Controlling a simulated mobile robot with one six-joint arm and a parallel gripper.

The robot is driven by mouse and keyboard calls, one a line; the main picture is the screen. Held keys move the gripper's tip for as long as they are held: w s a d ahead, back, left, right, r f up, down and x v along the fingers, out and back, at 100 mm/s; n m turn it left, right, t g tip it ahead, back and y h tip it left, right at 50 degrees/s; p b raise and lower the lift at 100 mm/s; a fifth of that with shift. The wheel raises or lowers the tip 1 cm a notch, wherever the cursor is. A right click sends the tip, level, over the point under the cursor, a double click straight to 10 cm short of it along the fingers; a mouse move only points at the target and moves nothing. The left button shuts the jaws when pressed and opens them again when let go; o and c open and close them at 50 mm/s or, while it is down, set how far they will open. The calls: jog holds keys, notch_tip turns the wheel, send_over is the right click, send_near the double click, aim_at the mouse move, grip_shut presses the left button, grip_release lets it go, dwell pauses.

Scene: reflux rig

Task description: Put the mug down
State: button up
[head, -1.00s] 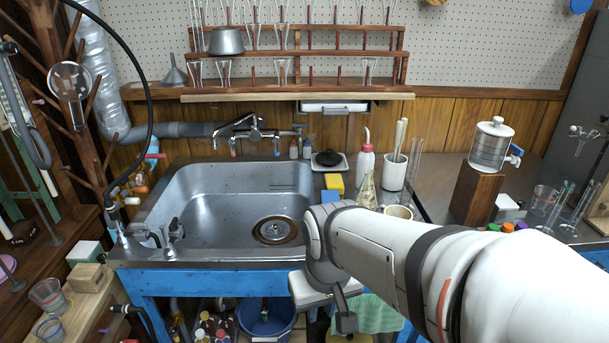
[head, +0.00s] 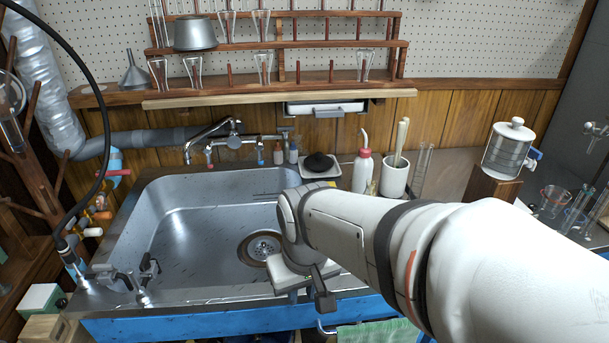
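My arm reaches in from the right, and its end with my gripper (head: 308,280) hangs over the front rim of the metal sink (head: 190,225). The gripper's fingers are not clearly shown, so I cannot tell whether they are open or shut, or on anything. I see no mug that I can make out for sure. A white cup-like pot (head: 394,178) with pale rods in it stands on the counter behind my arm, apart from my gripper. Part of the counter right of the sink is hidden by my arm.
A white wash bottle (head: 362,172) with a red collar and a dark item on a white dish (head: 320,165) stand behind the sink. A water tank (head: 508,150) sits on a wooden block at right. A faucet (head: 212,137) overhangs the sink, whose basin is empty.

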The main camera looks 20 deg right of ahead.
jog(key=shift+d, duration=0.15)
jog(key=w+d+f+n+g+h+p, duration=0.1)
jog(key=w+d+n+h+p, duration=0.3)
jog(key=d+n, duration=0.1)
jog(key=w+d+f+n+h+p, duration=0.1)
jog(key=w+d+n+h+p, duration=0.4)
jog(key=d, duration=0.3)
jog(key=w+d+f+n+g+h+p, duration=0.1)
jog(key=w+d+f+n+h+p, duration=0.1)
jog(key=w+d+n+h+p, duration=0.2)
jog(key=shift+w+d+n+g+p, duration=0.15)
jog(key=shift+w+d+n+p, duration=0.2)
jog(key=shift+d+n, duration=0.4)
jog(key=shift+w+d+n+g+p, duration=0.15)
jog(key=shift+w+d+n+p, duration=0.15)
jog(key=shift+d+n, duration=0.45)
jog(key=shift+d+f+h, duration=0.2)
jog(key=shift+f+h, duration=0.1)
jog(key=x, duration=0.7)
jog(key=shift+s+f+p, duration=0.1)
jog(key=shift+f+p, duration=0.1)
jog(key=shift+p, duration=0.1)
jog(key=shift+a, duration=0.1)
